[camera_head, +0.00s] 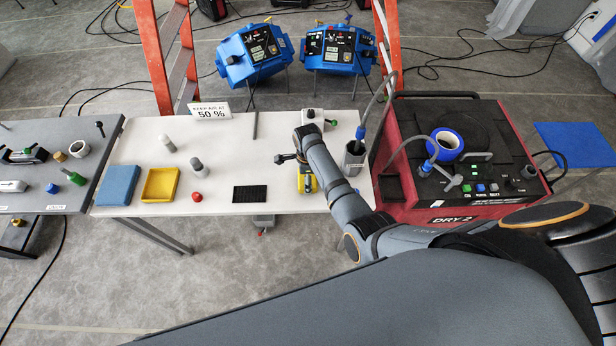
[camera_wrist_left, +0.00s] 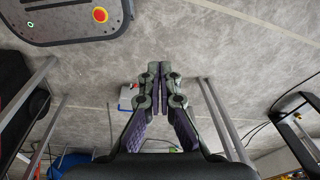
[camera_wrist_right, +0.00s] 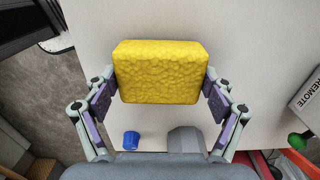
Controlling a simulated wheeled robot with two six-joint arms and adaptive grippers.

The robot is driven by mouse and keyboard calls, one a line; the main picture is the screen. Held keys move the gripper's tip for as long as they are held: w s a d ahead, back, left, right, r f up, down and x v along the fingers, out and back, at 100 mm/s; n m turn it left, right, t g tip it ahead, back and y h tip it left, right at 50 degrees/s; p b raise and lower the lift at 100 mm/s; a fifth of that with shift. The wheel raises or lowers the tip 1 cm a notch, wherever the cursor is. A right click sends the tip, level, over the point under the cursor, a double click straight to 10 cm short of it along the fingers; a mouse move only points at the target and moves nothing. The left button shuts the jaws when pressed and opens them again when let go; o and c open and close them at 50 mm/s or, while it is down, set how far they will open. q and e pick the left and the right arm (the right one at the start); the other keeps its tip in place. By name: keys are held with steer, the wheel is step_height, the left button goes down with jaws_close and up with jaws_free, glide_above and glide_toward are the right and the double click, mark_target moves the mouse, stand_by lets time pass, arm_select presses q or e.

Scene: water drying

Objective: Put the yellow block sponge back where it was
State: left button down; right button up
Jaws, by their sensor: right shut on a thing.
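The yellow block sponge (camera_wrist_right: 160,72) sits between the two fingers of my right gripper (camera_wrist_right: 160,92) in the right wrist view. The fingers are shut on its left and right sides. In the head view my right gripper (camera_head: 303,168) is over the right half of the white table, with part of the yellow sponge (camera_head: 307,184) showing below it. The arm hides the rest, and I cannot tell whether the sponge touches the table. My left gripper (camera_wrist_left: 159,78) is shut and empty over the grey floor, out of the head view.
The white table (camera_head: 225,160) holds a blue block (camera_head: 118,185), a shallow yellow tray (camera_head: 160,185), a red knob (camera_head: 197,197), a black mat (camera_head: 249,194) and two grey-white cylinders. A 50 % sign (camera_head: 210,111) stands at the back. The red DRY 2 machine (camera_head: 440,215) adjoins at right.

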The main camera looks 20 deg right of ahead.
steer(key=o, duration=1.2)
steer(key=shift+w+f, duration=0.1)
steer(key=shift+f, duration=0.05)
steer(key=shift+c, duration=0.2)
steer(key=shift+r, duration=0.3)
step_height(320, 180, up, 7)
steer(key=p, duration=0.6)
arm_select(q)
steer(key=r, duration=0.1)
steer(key=s+r, duration=0.1)
steer(key=r, duration=0.1)
steer(key=s+r, duration=0.1)
steer(key=r, duration=0.1)
steer(key=shift+a+b, duration=0.3)
steer(key=shift+b, duration=0.05)
arm_select(e)
step_height(320, 180, up, 5)
steer(key=shift+f, duration=0.1)
